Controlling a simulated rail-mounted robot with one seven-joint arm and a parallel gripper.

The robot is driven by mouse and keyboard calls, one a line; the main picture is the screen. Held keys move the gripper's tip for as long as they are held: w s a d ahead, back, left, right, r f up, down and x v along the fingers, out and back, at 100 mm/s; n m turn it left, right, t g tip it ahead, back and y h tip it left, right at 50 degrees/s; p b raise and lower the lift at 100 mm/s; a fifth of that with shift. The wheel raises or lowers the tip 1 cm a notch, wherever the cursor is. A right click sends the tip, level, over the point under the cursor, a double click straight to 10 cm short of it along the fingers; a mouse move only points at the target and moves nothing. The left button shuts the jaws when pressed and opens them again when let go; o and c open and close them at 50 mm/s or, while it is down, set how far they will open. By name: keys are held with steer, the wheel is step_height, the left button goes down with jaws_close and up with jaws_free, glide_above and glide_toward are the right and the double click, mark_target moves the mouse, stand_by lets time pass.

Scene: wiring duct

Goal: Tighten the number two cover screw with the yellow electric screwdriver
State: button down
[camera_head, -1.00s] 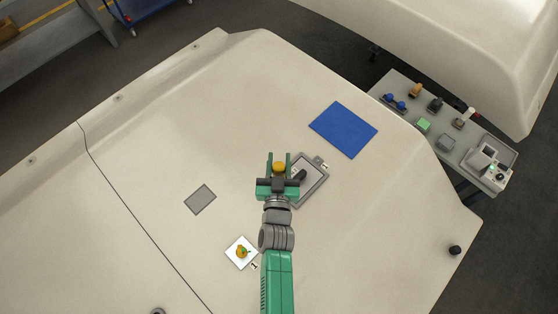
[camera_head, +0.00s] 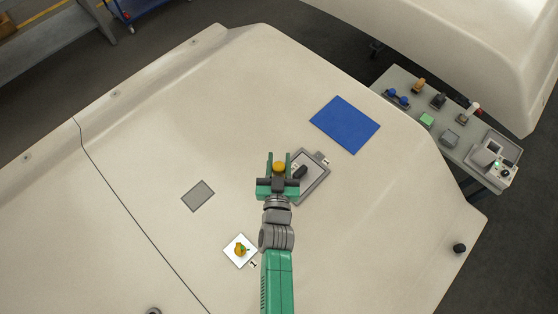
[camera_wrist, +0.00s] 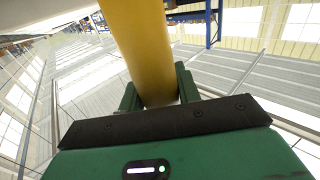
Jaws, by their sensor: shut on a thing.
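My gripper (camera_head: 279,160) is shut on the yellow screwdriver (camera_head: 279,168), which shows as a round yellow end between the green fingers. In the wrist view the yellow screwdriver (camera_wrist: 145,50) is a long cylinder between the fingers (camera_wrist: 158,97), running up out of the picture. Its bit is not visible. A grey framed cover plate (camera_head: 316,181) with a dark object on it lies just right of my gripper, partly hidden by it. A small marker, possibly a 2, is at its upper right. I cannot make out a screw.
A grey mesh patch (camera_head: 198,196) lies left and a blue mat (camera_head: 345,125) upper right on the large pale surface. A side table (camera_head: 477,152) holds several parts. Open pale surface lies between them.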

steer(key=shift+f+b, duration=0.7)
stand_by(0.9)
step_height(320, 180, up, 6)
steer(key=p, duration=0.6)
steer(key=shift+r, duration=0.15)
